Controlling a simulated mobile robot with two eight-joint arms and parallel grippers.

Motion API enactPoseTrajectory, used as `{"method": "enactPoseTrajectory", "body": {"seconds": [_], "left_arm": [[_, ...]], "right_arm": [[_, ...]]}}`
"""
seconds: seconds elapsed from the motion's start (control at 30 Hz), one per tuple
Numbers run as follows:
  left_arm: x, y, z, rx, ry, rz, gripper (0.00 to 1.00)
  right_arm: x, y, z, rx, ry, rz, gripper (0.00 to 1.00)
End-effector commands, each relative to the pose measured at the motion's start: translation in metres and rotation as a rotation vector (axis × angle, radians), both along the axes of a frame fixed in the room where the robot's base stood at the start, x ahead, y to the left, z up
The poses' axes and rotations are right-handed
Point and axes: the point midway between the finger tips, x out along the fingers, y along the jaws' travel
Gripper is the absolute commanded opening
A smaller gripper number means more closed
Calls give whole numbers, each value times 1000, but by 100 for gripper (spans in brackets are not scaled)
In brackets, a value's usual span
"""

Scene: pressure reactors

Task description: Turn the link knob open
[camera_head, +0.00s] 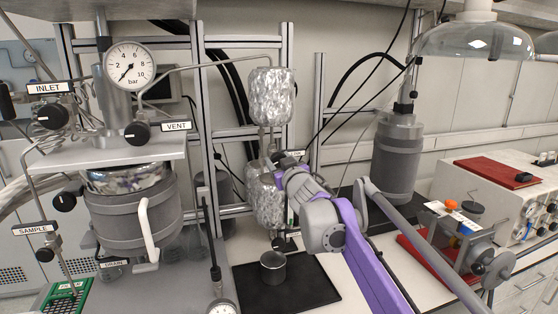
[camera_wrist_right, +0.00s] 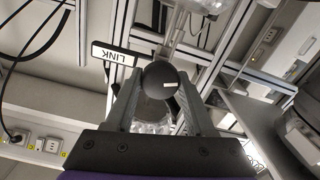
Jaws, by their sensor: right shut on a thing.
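The link knob (camera_wrist_right: 159,76) is a round black knob with a short white mark, in the middle of the right wrist view. A white LINK label (camera_wrist_right: 115,54) stands beside it, upside down in that view. My right gripper (camera_wrist_right: 160,84) has one finger on each side of the knob and is shut on it. In the head view my right gripper (camera_head: 286,172) is at the foil-wrapped column, partly hidden behind my wrist. The knob is hidden there; a small label (camera_head: 296,153) shows just above. My left gripper is not in view.
Foil-wrapped vessels (camera_head: 271,96) hang on the metal frame. A reactor (camera_head: 130,215) with a pressure gauge (camera_head: 129,64), INLET, VENT and SAMPLE knobs stands at left. A metal cup (camera_head: 272,268) stands on a black mat (camera_head: 310,285). A grey vessel (camera_head: 397,155) stands behind my right arm.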

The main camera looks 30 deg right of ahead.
Motion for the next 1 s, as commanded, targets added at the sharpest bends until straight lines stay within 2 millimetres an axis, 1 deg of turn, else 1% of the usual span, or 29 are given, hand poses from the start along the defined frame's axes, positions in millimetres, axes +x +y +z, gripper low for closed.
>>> {"method": "enactPoseTrajectory", "body": {"seconds": [0.7,1.0], "left_arm": [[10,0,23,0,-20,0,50],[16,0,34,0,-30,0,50]], "right_arm": [[0,1,2,-664,159,-1,0],[0,1,1,-922,220,-1,0]]}}
